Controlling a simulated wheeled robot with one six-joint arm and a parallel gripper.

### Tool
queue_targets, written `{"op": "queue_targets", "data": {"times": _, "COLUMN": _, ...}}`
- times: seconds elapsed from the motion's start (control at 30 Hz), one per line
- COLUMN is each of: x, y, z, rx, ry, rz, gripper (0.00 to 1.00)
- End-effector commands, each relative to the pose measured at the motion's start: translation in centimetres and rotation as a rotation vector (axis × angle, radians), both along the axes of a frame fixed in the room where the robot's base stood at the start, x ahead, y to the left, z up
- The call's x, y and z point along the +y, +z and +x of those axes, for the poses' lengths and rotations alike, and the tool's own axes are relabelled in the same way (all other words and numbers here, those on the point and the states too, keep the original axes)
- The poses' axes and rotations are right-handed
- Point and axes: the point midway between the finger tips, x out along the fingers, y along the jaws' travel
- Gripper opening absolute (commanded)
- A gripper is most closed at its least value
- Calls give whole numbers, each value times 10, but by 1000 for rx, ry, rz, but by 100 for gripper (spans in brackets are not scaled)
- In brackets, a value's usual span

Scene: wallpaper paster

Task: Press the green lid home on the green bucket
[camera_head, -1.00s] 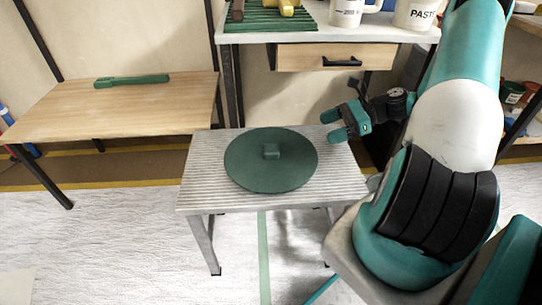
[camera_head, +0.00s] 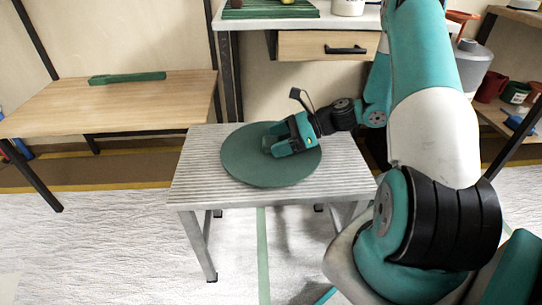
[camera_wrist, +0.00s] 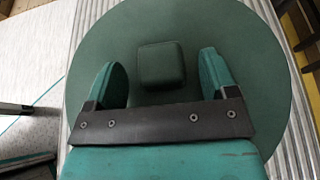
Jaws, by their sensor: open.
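The green lid (camera_head: 250,165) is a flat dark green disc with a small square knob (camera_wrist: 161,64) at its middle. It lies over the top of a low grey ribbed table (camera_head: 190,180). No green bucket can be made out beneath the lid. My gripper (camera_head: 272,143) is open over the lid, reaching in from the right. In the wrist view my gripper (camera_wrist: 161,62) has one finger on each side of the knob, with gaps on both sides. In the head view the gripper mostly hides the knob.
A wooden table (camera_head: 120,105) with a long green tool (camera_head: 127,78) stands at the left. Behind is a white workbench (camera_head: 265,23) with a drawer (camera_head: 325,46). Shelves at the right hold a red pot (camera_head: 491,87) and a dark green pot (camera_head: 514,92).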

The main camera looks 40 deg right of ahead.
Motion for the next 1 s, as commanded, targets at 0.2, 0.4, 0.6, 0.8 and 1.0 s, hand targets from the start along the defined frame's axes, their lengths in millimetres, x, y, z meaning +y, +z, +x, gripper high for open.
{"op": "queue_targets", "data": {"times": 0.2, "x": 4, "y": -1, "z": 3, "rx": 0, "ry": -1, "rz": 0, "gripper": 79}}
{"op": "queue_targets", "data": {"times": 0.4, "x": 3, "y": -1, "z": 2, "rx": 0, "ry": -1, "rz": 0, "gripper": 49}}
{"op": "queue_targets", "data": {"times": 0.6, "x": 3, "y": -1, "z": 2, "rx": 0, "ry": -1, "rz": 0, "gripper": 22}}
{"op": "queue_targets", "data": {"times": 0.8, "x": 3, "y": 0, "z": 2, "rx": 0, "ry": -1, "rz": 0, "gripper": 23}}
{"op": "queue_targets", "data": {"times": 1.0, "x": 3, "y": 17, "z": 3, "rx": -1, "ry": -1, "rz": -1, "gripper": 23}}
